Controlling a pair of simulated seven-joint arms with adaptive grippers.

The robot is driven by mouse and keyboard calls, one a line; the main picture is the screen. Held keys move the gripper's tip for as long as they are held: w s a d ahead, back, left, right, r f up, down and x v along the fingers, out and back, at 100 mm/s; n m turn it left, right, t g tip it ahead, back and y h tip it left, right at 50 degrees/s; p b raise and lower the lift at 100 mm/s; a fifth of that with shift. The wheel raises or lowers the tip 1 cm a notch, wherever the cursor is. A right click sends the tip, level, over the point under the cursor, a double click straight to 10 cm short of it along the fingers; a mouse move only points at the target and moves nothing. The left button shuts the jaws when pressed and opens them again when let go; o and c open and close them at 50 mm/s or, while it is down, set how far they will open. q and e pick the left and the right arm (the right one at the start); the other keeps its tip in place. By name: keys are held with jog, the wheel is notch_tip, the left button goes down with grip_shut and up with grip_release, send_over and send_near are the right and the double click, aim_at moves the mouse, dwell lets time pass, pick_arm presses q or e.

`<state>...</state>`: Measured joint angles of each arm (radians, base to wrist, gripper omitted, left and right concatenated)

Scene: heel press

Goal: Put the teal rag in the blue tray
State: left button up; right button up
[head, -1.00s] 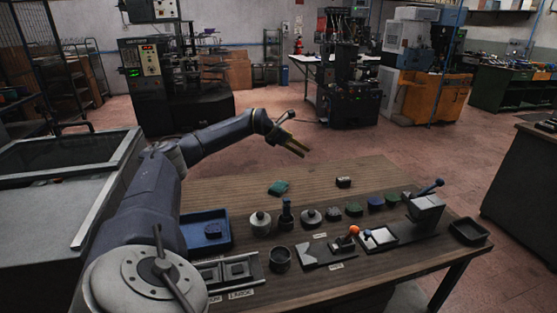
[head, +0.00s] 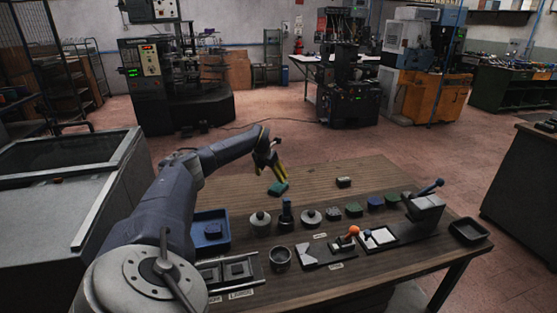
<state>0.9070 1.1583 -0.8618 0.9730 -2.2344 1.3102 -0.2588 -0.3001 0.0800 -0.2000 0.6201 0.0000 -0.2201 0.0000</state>
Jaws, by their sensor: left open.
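The teal rag (head: 278,189) lies as a small crumpled patch on the wooden table, towards its far side. My left gripper (head: 280,177) points down just above the rag, with its fingers apart; whether they touch the rag cannot be told. The blue tray (head: 222,243) sits at the table's left, partly hidden by my left arm. A dark blue item (head: 212,231) lies in the tray. My right gripper is not in view.
A row of lidded pots, a dark bottle (head: 287,213) and several coloured pieces crosses the table's middle. A lever press (head: 425,207) and a black tray (head: 469,231) stand at the right. A small dark block (head: 343,182) lies right of the rag. Table space around the rag is clear.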

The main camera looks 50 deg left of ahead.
aim_at(277, 187)
pick_arm(q)
jog(key=x, duration=0.5)
jog(key=shift+f, duration=0.15)
jog(key=shift+d+x, duration=0.2)
jog(key=shift+x, duration=1.3)
jog(key=shift+w+a+f, duration=0.3)
jog(key=shift+w+f, duration=0.15)
jog(key=shift+f, duration=0.05)
jog(key=shift+w+f, duration=0.15)
jog(key=shift+f, duration=0.35)
jog(key=c, duration=1.3)
jog(key=shift+o, duration=0.2)
